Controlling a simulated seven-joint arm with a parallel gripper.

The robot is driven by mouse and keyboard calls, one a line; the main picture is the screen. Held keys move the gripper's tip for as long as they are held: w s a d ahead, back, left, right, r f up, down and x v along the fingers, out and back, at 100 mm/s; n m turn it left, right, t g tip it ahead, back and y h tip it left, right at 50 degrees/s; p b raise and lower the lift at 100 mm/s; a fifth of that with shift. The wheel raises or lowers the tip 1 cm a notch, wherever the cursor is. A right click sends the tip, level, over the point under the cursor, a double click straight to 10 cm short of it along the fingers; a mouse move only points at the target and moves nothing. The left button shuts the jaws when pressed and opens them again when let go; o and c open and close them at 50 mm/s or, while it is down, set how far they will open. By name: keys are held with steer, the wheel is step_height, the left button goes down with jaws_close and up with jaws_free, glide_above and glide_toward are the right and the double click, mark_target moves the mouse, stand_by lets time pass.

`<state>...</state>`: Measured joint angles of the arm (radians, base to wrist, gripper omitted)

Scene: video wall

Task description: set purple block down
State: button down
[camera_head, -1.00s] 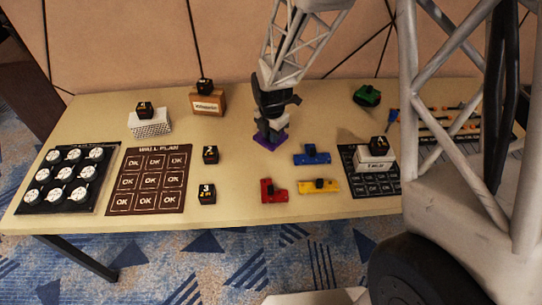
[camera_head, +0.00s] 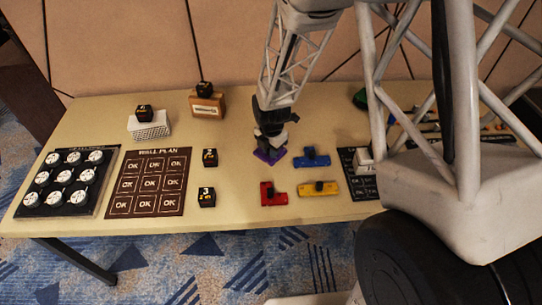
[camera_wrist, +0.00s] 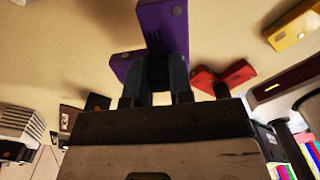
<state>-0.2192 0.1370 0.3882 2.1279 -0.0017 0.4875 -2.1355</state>
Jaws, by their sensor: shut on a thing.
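The purple block (camera_head: 269,157) is at the middle of the table, under my gripper (camera_head: 270,146). In the wrist view the purple block (camera_wrist: 163,27) shows at the fingertips of my gripper (camera_wrist: 160,70), which is shut on it. Whether its underside touches the table cannot be told. A blue block (camera_head: 311,156) lies close to its right. A red block (camera_head: 272,194) and a yellow block (camera_head: 319,188) lie nearer the front edge. The red block (camera_wrist: 222,77) also shows in the wrist view, right of the fingers.
Small black numbered cubes (camera_head: 207,196) stand left of the blocks. The dark wall plan board (camera_head: 149,182) and a tray of round white pieces (camera_head: 70,180) lie farther left. A brown box (camera_head: 208,105) stands at the back. My own structure hides much of the table's right side.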

steer(key=shift+f, duration=1.75)
steer(key=shift+f, duration=0.1)
steer(key=c, duration=1)
jaws_free()
step_height(320, 180, up, 12)
steer(key=shift+f, duration=0.15)
steer(key=shift+r, duration=0.25)
